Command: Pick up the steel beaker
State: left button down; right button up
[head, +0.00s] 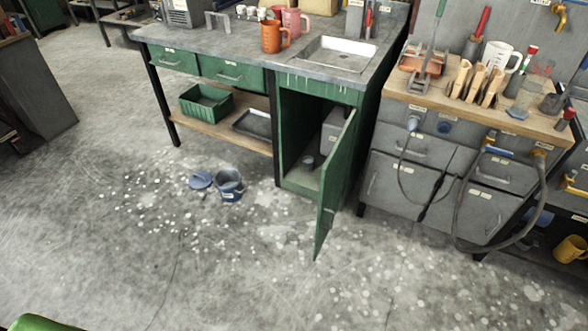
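A dark grey metallic beaker (551,103) stands at the right end of the wooden-topped bench, beside a small red-topped item. A small grey cup (308,162) stands inside the open green cabinet. A tall grey container (355,19) stands at the back of the green workbench, with red-handled tools next to it. I cannot tell for certain which of these is the steel beaker. Neither of my grippers shows in the head view.
The green cabinet door (335,185) stands open into the floor space. A blue bucket (229,185) and its lid (201,180) are on the floor. A hose (459,205) hangs before the wooden-topped bench (430,95). The foreground floor is mostly clear.

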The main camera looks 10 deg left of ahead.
aim_at(307, 160)
jog(key=i+j+z, duration=0.1)
jog(key=j, duration=0.45)
jog(key=i+j+z, duration=0.1)
jog(key=j, duration=0.4)
jog(key=i+j+z, duration=0.15)
jog(key=j, duration=0.4)
jog(key=j+z, duration=0.1)
jog(key=j, duration=0.45)
jog(key=i, duration=0.05)
